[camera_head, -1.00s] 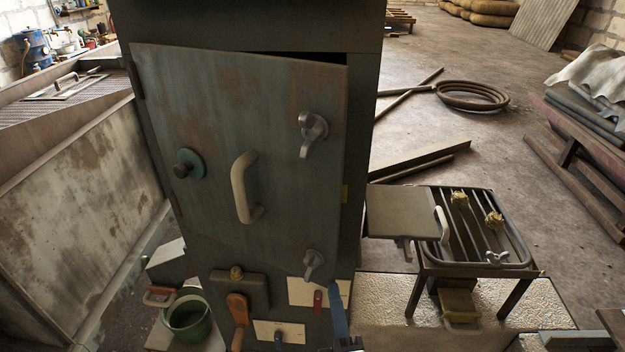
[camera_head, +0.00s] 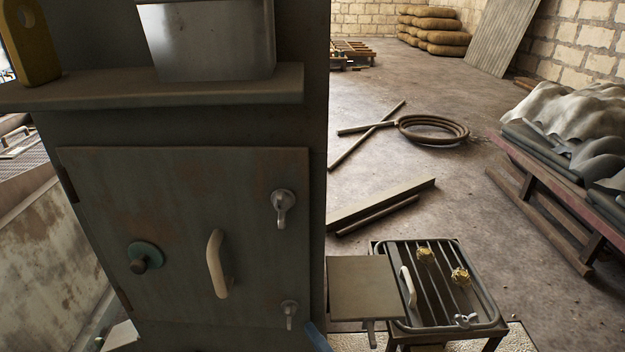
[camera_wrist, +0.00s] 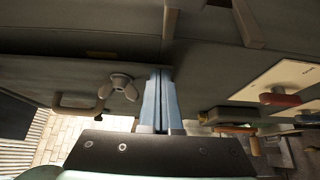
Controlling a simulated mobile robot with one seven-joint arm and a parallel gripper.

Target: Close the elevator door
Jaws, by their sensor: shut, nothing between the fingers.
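The grey metal door (camera_head: 180,220) of the cabinet lies about flush with its frame, with no clear gap along its top or right edge. It has a pale handle (camera_head: 216,264), a green round knob (camera_head: 144,257), an upper wing latch (camera_head: 284,207) and a lower wing latch (camera_head: 290,313). My gripper (camera_head: 314,334) shows only as a blue finger at the door's lower right. In the wrist view, my gripper (camera_wrist: 161,75) has its blue fingers together and empty, pointing at the door's edge beside a wing latch (camera_wrist: 118,87). Contact cannot be told.
A shelf (camera_head: 160,95) with a metal box (camera_head: 207,40) juts out above the door. A barred grate (camera_head: 445,285) with a flat plate (camera_head: 372,288) stands at the lower right. In the wrist view, a red lever (camera_wrist: 280,99) is right of my fingers. The floor behind is mostly open.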

